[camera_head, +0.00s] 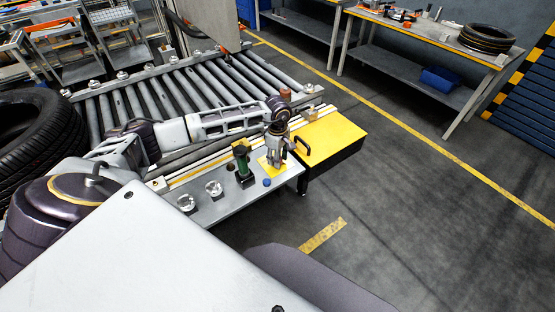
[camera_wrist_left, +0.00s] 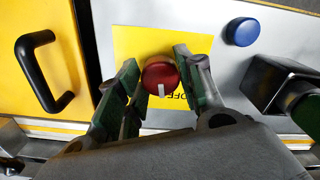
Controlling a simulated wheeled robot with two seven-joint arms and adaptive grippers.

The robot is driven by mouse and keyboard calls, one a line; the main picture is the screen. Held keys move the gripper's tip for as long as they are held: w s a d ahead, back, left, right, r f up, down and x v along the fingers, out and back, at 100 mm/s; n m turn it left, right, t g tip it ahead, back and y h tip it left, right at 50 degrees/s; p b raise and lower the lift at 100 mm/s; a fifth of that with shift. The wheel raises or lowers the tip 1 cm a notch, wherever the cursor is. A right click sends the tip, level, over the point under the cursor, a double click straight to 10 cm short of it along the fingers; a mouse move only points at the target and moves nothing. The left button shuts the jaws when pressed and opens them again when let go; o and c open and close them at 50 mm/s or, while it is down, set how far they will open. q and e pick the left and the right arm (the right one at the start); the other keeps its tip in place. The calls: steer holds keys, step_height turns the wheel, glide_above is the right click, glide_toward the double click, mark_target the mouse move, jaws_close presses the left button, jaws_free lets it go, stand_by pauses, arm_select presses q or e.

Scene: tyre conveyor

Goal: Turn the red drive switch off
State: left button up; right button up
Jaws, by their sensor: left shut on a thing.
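The red drive switch (camera_wrist_left: 160,75) is a round knob on a yellow plate (camera_wrist_left: 130,40) in the left wrist view. Its white mark points to the bottom of that picture, close to dark lettering that is partly covered. My left gripper (camera_wrist_left: 157,82) has its green-padded fingers on both sides of the knob and is shut on it. In the head view my left gripper (camera_head: 276,157) reaches down over the yellow plate (camera_head: 264,166) and hides the switch. My right gripper is in neither view.
A blue button (camera_wrist_left: 242,31) and a green-handled lever (camera_head: 242,160) are close beside the plate. A yellow box (camera_head: 335,138) with a black handle (camera_head: 302,145) stands to the right. The roller conveyor (camera_head: 150,100) lies behind; a tyre (camera_head: 35,140) is at left.

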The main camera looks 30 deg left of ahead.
arm_select(q)
steer(key=shift+n, duration=0.7)
steer(key=n+b, duration=0.1)
steer(key=n, duration=0.3)
steer(key=shift+b, duration=0.3)
steer(key=shift+n, duration=0.6)
steer(key=shift+w, duration=0.1)
steer(key=o, duration=0.8)
steer(key=shift+o, duration=1)
steer(key=shift+r, duration=0.65)
step_height(320, 180, up, 11)
steer(key=shift+f, duration=0.15)
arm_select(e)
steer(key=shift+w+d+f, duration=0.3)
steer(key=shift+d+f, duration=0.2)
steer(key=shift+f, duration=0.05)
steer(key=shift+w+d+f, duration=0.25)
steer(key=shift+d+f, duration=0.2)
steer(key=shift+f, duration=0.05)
